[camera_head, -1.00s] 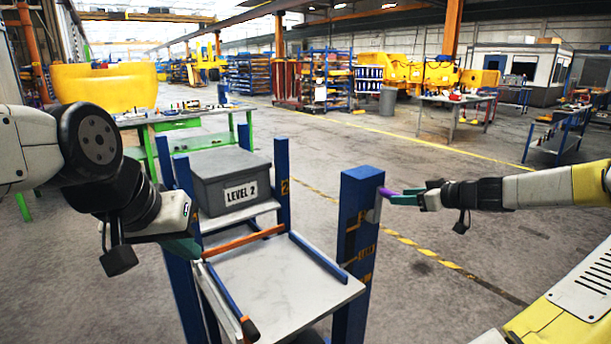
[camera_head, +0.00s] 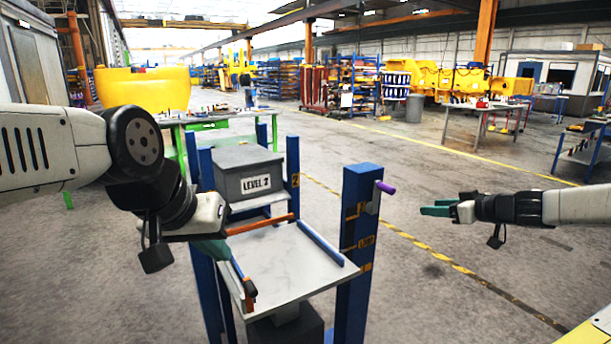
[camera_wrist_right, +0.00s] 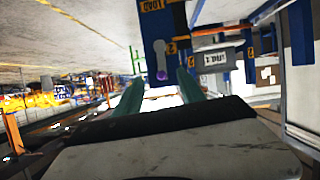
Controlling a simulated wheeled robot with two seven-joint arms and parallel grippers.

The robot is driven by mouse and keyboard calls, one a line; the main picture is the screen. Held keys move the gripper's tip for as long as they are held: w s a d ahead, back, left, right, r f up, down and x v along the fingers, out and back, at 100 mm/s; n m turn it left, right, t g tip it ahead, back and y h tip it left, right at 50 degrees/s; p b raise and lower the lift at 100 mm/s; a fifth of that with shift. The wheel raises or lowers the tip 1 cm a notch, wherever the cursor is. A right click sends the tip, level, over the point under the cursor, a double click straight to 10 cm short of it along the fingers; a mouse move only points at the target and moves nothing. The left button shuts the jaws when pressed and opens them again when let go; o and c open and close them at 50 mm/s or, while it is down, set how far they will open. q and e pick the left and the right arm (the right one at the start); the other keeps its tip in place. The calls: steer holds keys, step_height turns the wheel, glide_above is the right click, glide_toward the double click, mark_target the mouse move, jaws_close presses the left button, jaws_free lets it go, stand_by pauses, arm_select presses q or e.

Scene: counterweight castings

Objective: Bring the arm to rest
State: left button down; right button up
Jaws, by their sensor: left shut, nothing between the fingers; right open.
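My right gripper (camera_head: 436,209) is open and empty, with teal fingers, in free space to the right of the purple handle (camera_head: 385,187) on the blue post (camera_head: 357,225). In the right wrist view the purple handle (camera_wrist_right: 162,76) shows beyond and between the spread fingers (camera_wrist_right: 160,92), with a gap. My left gripper (camera_head: 214,250) is shut and empty at the left edge of the rack's white shelf (camera_head: 290,265). Its teal fingers overlap the side rail in the picture; whether they touch it is unclear.
A grey box (camera_head: 248,172) marked LEVEL 2 sits at the rack's back. A dark box (camera_head: 285,330) shows under the shelf. A green-legged workbench (camera_head: 215,117) stands behind. The floor right of the post is open, with a yellow-black line (camera_head: 440,257).

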steer(key=s+a+f+g+h, duration=0.1)
steer(key=s+a+f+g, duration=0.2)
steer(key=a, duration=0.6)
steer(key=s+a+f+g, duration=0.1)
steer(key=s+a+g, duration=0.35)
steer(key=a, duration=0.45)
steer(key=s+a+r+m+h, duration=0.1)
steer(key=s+r+m, duration=0.1)
steer(key=s+r, duration=0.2)
steer(key=s+a+r+m+t+h, duration=0.1)
steer(key=s+r+m, duration=0.1)
steer(key=s, duration=0.8)
steer(key=s+a+r+m+t+h, duration=0.1)
steer(key=s+r+m, duration=0.1)
steer(key=s+r, duration=0.3)
steer(key=shift+s+a+r, duration=0.3)
steer(key=shift+s+r, duration=0.05)
steer(key=shift+s, duration=1.15)
